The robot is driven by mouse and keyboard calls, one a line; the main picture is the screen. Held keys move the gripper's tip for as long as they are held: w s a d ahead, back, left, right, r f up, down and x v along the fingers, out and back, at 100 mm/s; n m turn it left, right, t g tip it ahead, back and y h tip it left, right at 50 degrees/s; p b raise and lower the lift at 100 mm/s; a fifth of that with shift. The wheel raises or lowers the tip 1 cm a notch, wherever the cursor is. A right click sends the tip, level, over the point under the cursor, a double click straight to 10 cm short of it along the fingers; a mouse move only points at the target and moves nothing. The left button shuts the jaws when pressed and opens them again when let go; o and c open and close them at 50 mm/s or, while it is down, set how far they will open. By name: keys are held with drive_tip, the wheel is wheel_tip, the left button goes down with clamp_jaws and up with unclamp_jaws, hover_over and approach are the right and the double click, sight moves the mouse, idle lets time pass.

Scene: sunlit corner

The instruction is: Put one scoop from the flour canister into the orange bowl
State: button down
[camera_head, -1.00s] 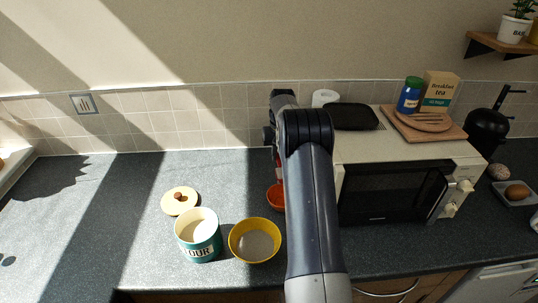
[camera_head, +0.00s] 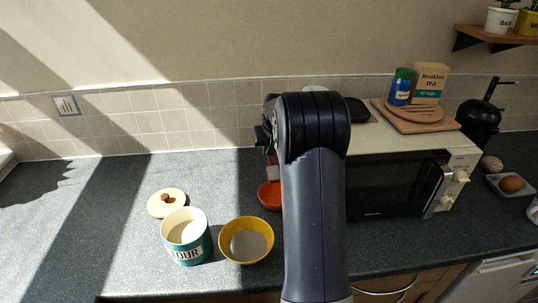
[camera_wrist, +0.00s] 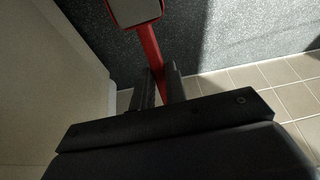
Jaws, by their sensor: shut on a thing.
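The teal flour canister (camera_head: 186,252) stands open on the counter at lower left, with white flour inside. Its lid (camera_head: 166,203) lies behind it. The orange bowl (camera_head: 267,197) is right of the canister, near the microwave, partly hidden by my arm. In the wrist view my gripper (camera_wrist: 159,88) is shut on the red handle of a scoop (camera_wrist: 150,52). In the head view my arm hides most of the gripper; the scoop seems to hang just above the orange bowl.
A yellow bowl (camera_head: 231,254) with grey contents stands between the canister and my arm. A white microwave (camera_head: 425,150) fills the counter to the right, bearing a board (camera_head: 440,122), a blue jar (camera_head: 400,88) and a tea box (camera_head: 430,80). The counter's left part is clear.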

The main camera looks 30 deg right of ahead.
drive_tip(key=shift+s+a+r+t+h+b, duration=0.15)
drive_tip(key=shift+t+b, duration=0.3)
drive_tip(key=shift+b, duration=1)
drive_tip(key=shift+s+d+r+t+h+b, duration=0.15)
drive_tip(key=shift+s+t+b, duration=0.2)
drive_tip(key=shift+b, duration=1.05)
drive_tip(key=shift+s+a+r+t+h+b, duration=0.15)
drive_tip(key=shift+t+b, duration=0.35)
drive_tip(key=shift+b, duration=0.95)
drive_tip(key=b, duration=0.2)
drive_tip(key=shift+s+a+r+t+b, duration=0.1)
drive_tip(key=shift+s+t+b, duration=0.2)
drive_tip(key=shift+t+b, duration=0.1)
drive_tip(key=shift+s+a+t+b, duration=0.1)
drive_tip(key=shift+s+t+b, duration=0.15)
drive_tip(key=shift+b, duration=0.7)
drive_tip(key=s+t+b, duration=0.1)
drive_tip(key=b, duration=0.4)
drive_tip(key=s+r+t+h+b, duration=0.1)
drive_tip(key=t+b, duration=0.1)
drive_tip(key=b, duration=0.4)
drive_tip(key=s+a+t+b, duration=0.1)
drive_tip(key=s+t+b, duration=0.1)
drive_tip(key=b, duration=0.4)
drive_tip(key=shift+a+r+h, duration=0.1)
drive_tip(key=shift+r+h, duration=0.1)
drive_tip(key=shift+h, duration=0.15)
drive_tip(key=shift+s+b, duration=0.1)
drive_tip(key=shift+b, duration=0.4)
